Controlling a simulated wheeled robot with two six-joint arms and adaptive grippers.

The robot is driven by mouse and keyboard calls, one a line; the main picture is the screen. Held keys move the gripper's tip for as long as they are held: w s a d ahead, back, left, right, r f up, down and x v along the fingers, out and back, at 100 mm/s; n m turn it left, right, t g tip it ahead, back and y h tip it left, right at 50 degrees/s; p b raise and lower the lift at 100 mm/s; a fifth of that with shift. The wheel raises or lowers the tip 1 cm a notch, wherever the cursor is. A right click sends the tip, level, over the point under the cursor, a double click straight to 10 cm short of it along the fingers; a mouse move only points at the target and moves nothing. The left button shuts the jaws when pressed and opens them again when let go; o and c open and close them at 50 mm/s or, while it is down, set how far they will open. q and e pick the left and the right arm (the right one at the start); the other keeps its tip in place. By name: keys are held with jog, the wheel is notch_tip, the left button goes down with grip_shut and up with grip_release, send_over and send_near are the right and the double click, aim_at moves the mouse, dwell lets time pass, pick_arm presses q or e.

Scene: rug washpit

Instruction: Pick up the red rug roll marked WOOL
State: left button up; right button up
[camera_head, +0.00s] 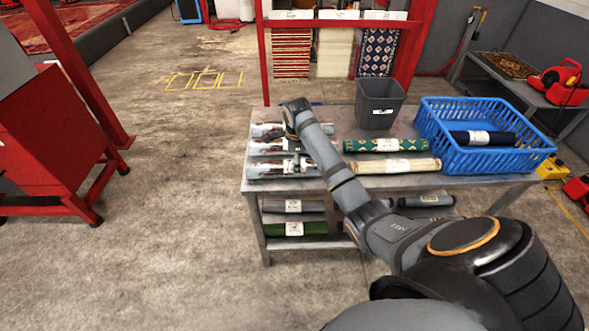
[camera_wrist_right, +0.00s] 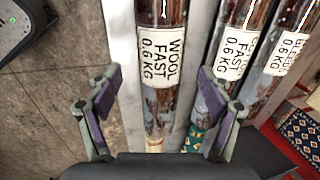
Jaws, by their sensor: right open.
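The WOOL roll (camera_wrist_right: 162,100) is a dark reddish-brown roll in clear wrap. Its white label reads WOOL FAST 0.6 KG. In the head view it is the front roll (camera_head: 262,170) of three at the table's left end, partly hidden by my right arm. My right gripper (camera_wrist_right: 158,76) is open in the right wrist view. Its fingers show on either side of the WOOL roll, with a gap on both sides; whether they reach down to its level I cannot tell. My left gripper is not in view.
Two similar labelled rolls (camera_wrist_right: 232,50) lie behind the WOOL roll. A cream roll (camera_head: 375,167) and a green patterned roll (camera_head: 362,146) lie to the right. A grey bin (camera_head: 380,98) and blue basket (camera_head: 500,160) stand further along. Several rolls lie on the lower shelf.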

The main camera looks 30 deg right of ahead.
jog(key=shift+x, duration=3.05)
jog(key=shift+d+r, duration=0.15)
jog(key=shift+d, duration=0.05)
grip_shut()
